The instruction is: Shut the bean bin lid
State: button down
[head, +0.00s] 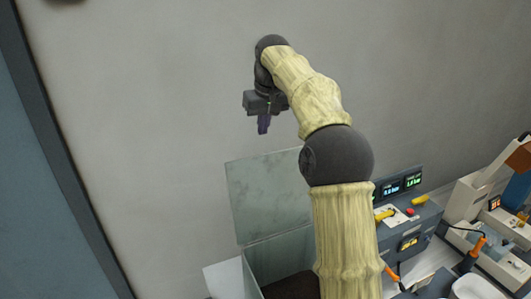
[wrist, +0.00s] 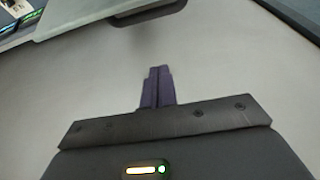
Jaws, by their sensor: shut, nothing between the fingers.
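The bean bin (head: 251,270) is a grey box at the bottom of the head view, with dark brown contents showing inside. Its lid (head: 268,194) is a flat grey-green panel standing raised, tilted back toward the wall. My gripper (head: 263,125) is in the air above and behind the top edge of the lid, apart from it, fingers pointing down. The purple fingers (wrist: 157,88) are together and empty in the wrist view. A grey panel edge at the top of the wrist view is likely the lid. My arm hides the right part of the bin and lid.
A control box (head: 405,212) with lit displays and a red button stands right of the bin. Beyond it are a grey tray (head: 489,262) and orange-handled tools (head: 471,254). A plain wall is behind; a blue-grey panel (head: 45,190) stands at the left.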

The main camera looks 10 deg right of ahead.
notch_tip(320, 180, down, 7)
jog(key=s+p, duration=0.1)
jog(key=p, duration=0.1)
jog(key=shift+s+d+f, duration=0.15)
jog(key=shift+s+f, duration=0.05)
jog(key=shift+s, duration=0.15)
dwell(0.4)
jog(key=shift+d+f+b, duration=0.1)
jog(key=shift+b, duration=0.25)
